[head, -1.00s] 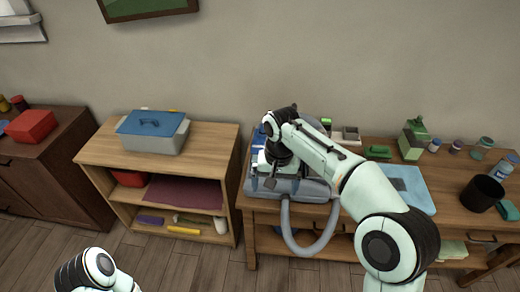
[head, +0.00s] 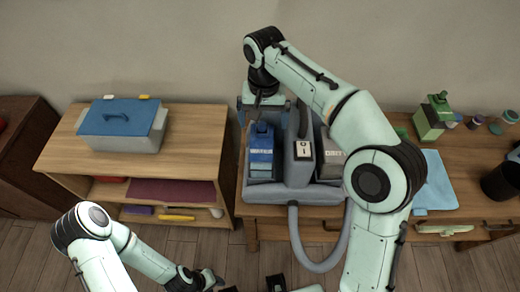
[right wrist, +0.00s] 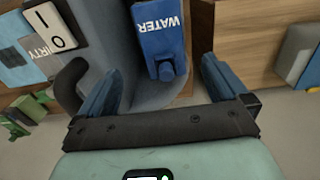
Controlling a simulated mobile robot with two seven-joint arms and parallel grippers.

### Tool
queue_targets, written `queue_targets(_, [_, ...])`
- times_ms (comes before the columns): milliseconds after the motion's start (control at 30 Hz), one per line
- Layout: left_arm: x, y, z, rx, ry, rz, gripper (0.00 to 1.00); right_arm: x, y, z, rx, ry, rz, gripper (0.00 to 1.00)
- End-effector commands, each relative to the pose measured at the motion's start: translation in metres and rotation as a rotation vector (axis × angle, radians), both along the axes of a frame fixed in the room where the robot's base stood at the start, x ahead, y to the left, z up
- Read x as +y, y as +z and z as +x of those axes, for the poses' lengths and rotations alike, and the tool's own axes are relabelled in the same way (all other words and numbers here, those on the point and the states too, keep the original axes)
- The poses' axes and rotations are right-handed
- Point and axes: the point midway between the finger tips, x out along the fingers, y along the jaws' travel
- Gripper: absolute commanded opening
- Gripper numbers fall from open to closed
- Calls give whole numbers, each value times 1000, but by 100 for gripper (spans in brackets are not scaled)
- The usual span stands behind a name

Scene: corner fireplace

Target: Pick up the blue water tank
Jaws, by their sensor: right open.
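The blue water tank (head: 260,150) stands upright in the left part of a grey machine (head: 300,150) on the right-hand wooden table. In the right wrist view the tank (right wrist: 160,28) shows its WATER label upside down and a blue cap-like knob. My right gripper (head: 262,102) is above and behind the tank in the head view. In the right wrist view my right gripper (right wrist: 162,66) is open, its blue fingers apart on either side of the tank's near end, holding nothing. My left gripper (head: 208,280) is low at the bottom edge, partly cut off; its jaws are unclear.
A grey hose (head: 297,240) loops from the machine past the table's front. A DIRTY-labelled tank (head: 333,155) sits on the machine's right side. A low shelf (head: 190,130) at left bears a blue-lidded box (head: 122,125). A green bottle (head: 432,118) stands at right.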

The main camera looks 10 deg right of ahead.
Motion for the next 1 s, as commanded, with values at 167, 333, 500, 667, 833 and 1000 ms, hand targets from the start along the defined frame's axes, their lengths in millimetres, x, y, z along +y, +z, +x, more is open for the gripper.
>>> queue_targets(167, [0,-14,-8,9,0,0,43,0,-39,-1,5,-1,-2,100])
queue_targets(333, [0,-17,-9,10,0,0,43,0,-55,0,2,0,0,100])
queue_targets(500, [0,-19,-10,11,0,0,43,1,-68,1,4,0,-1,100])
queue_targets(667, [0,-23,-12,12,0,0,43,3,-94,4,4,1,-1,100])
queue_targets(833, [0,-25,-12,14,1,0,43,3,-107,4,2,-1,0,100])
queue_targets(1000, [0,-25,-12,13,0,0,43,3,-107,4,1,0,0,100])
